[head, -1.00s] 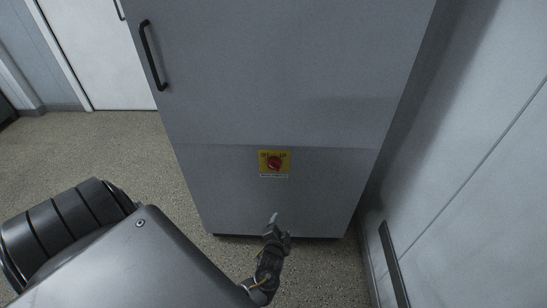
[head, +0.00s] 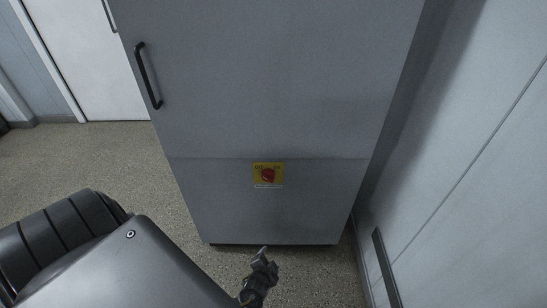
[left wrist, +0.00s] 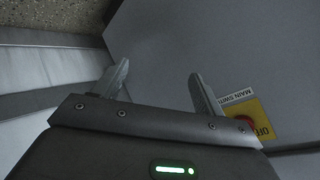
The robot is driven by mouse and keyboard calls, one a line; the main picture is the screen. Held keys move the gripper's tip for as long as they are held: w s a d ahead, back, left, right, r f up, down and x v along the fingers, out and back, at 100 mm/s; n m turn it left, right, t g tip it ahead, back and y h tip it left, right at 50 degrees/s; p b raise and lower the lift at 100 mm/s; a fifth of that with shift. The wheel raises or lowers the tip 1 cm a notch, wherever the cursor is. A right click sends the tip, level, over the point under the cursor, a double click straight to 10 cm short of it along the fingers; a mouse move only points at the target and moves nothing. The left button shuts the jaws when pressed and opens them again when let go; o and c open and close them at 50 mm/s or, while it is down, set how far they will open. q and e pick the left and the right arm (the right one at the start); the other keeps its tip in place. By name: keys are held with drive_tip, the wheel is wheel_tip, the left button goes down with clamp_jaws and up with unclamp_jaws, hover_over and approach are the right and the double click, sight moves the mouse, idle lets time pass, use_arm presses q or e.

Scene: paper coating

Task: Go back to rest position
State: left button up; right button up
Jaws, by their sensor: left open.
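My left gripper (head: 264,254) is low in the head view, just in front of the foot of a grey cabinet. In the left wrist view its two fingers (left wrist: 160,84) stand apart with nothing between them, so it is open and empty. A red rotary switch on a yellow plate (head: 268,175) sits on the cabinet front, above the gripper in the head view. The yellow plate also shows in the left wrist view (left wrist: 252,118), to the right of the fingers and partly cut off by the gripper body. My right gripper is not in view.
The grey cabinet (head: 280,90) with a black handle (head: 148,76) stands directly ahead. A pale wall (head: 470,190) with a dark bar (head: 386,266) runs close on the right. Open speckled floor (head: 110,160) lies to the left, with a white door (head: 85,60) behind.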

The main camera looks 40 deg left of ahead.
use_arm(q)
drive_tip(key=s+d+f+n+g+h, duration=0.1)
drive_tip(key=s+d+f+g+h, duration=0.1)
drive_tip(key=s+f, duration=0.5)
drive_tip(key=s+d+f+n+g+h, duration=0.1)
drive_tip(key=s+d+f+g, duration=0.15)
drive_tip(key=s+f, duration=0.5)
drive_tip(key=s+a+f+g, duration=0.1)
drive_tip(key=s+g, duration=0.1)
drive_tip(key=s, duration=0.8)
drive_tip(key=s+f+g, duration=0.1)
drive_tip(key=s+g, duration=0.1)
drive_tip(key=s, duration=0.8)
drive_tip(key=shift+a+f+n+h, duration=0.25)
drive_tip(key=shift+a+n+h, duration=0.05)
drive_tip(key=shift+a+h, duration=0.1)
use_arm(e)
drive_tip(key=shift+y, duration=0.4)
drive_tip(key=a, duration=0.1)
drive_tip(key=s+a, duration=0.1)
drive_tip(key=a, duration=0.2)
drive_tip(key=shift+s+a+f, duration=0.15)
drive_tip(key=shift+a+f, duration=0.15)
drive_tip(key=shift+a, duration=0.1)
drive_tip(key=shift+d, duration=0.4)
